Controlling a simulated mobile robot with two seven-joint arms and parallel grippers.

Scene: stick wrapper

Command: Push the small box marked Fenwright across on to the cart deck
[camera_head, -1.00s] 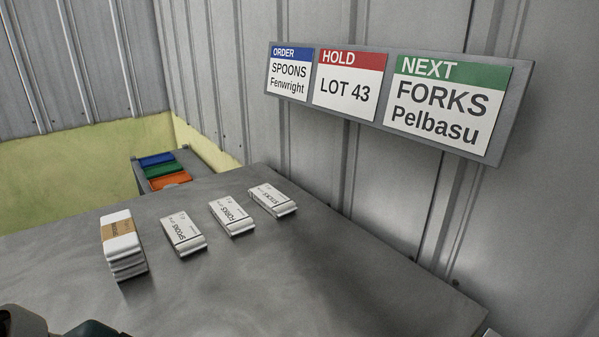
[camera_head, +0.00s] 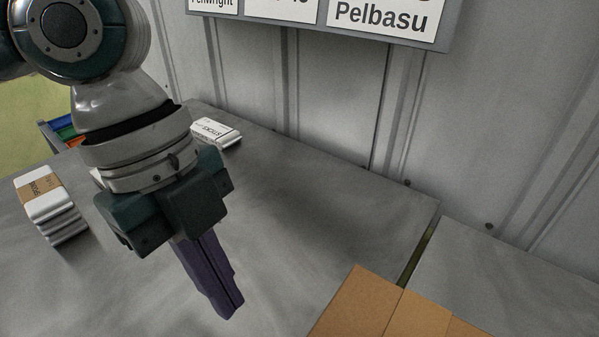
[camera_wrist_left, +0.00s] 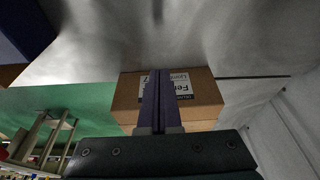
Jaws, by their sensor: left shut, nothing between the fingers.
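A brown cardboard box (camera_head: 365,305) is cut off by the bottom edge in the head view, close to a gap in the grey surface. The left wrist view shows a brown box (camera_wrist_left: 205,97) with a white label whose visible letters start "Fe"; the rest is hidden behind my fingers. My left gripper (camera_head: 228,308) has long purple fingers, shut and empty, pointing down over the table. In the left wrist view its fingers (camera_wrist_left: 157,78) overlap the box's label; contact cannot be told. The grey surface right of the gap (camera_head: 480,270) may be the cart deck. My right gripper is not in view.
A banded stack of white packs (camera_head: 48,207) stands at the left of the grey table (camera_head: 300,205). A white pack marked STICKS (camera_head: 215,133) lies behind my arm. A corrugated wall with a sign board (camera_head: 335,22) rises behind. The table's middle is clear.

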